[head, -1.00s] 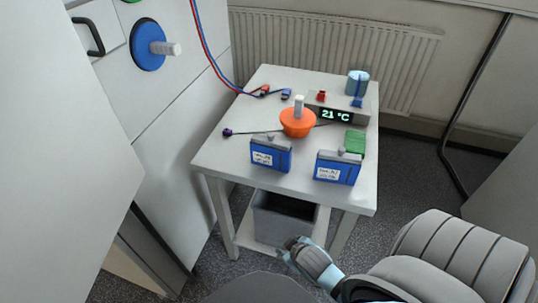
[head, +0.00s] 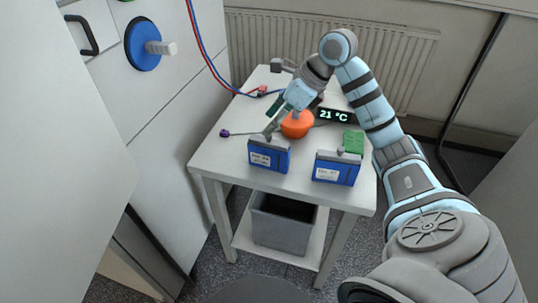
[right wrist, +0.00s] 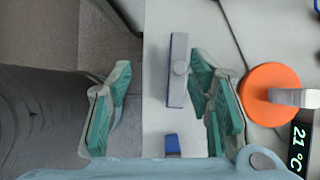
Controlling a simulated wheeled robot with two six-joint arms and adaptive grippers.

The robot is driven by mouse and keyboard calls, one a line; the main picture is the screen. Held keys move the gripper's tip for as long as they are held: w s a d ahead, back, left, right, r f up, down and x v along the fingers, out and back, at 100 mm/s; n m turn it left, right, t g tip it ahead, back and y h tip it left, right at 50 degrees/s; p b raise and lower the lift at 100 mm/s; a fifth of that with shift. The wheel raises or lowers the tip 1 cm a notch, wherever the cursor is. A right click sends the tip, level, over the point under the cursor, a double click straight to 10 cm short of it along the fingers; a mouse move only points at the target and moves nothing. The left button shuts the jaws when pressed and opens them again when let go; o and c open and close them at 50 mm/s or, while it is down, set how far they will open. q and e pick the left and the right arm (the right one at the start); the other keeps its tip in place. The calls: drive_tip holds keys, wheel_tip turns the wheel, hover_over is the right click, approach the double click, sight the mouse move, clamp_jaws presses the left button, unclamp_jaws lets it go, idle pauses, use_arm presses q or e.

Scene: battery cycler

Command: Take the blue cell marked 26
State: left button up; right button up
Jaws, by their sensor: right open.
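Two blue cells stand upright near the table's front edge, a left one (head: 269,156) and a right one (head: 337,169). Each has a white label, but the numbers are too small to read surely. My right gripper (head: 271,126) points down just above the left cell. In the right wrist view my right gripper (right wrist: 160,105) is open and empty. The left cell's grey top (right wrist: 177,88) with its round knob lies between its fingers, nearer the right one. I cannot tell whether that finger touches it. My left gripper is not in view.
An orange bowl-shaped thing (head: 297,126) with a light post stands just behind the left cell. A display (head: 333,115) reads 21 °C, and a green block (head: 353,141) sits behind the right cell. A grey bin (head: 283,224) stands on the shelf below. Cables cross the tabletop.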

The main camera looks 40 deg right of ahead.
drive_tip(key=g+h, duration=0.1)
drive_tip(key=h, duration=0.1)
approach(270, 149)
drive_tip(key=shift+m, duration=0.3)
drive_tip(key=b+x, duration=0.1)
drive_tip(key=x, duration=0.3)
drive_tip(key=b+x, duration=0.1)
drive_tip(key=x, duration=0.3)
drive_tip(key=d+x, duration=0.1)
drive_tip(key=x, duration=0.3)
drive_tip(key=shift+w+d+b, duration=0.1)
drive_tip(key=shift+w+b, duration=0.2)
drive_tip(key=shift+b, duration=0.1)
clamp_jaws()
drive_tip(key=shift+r, duration=0.1)
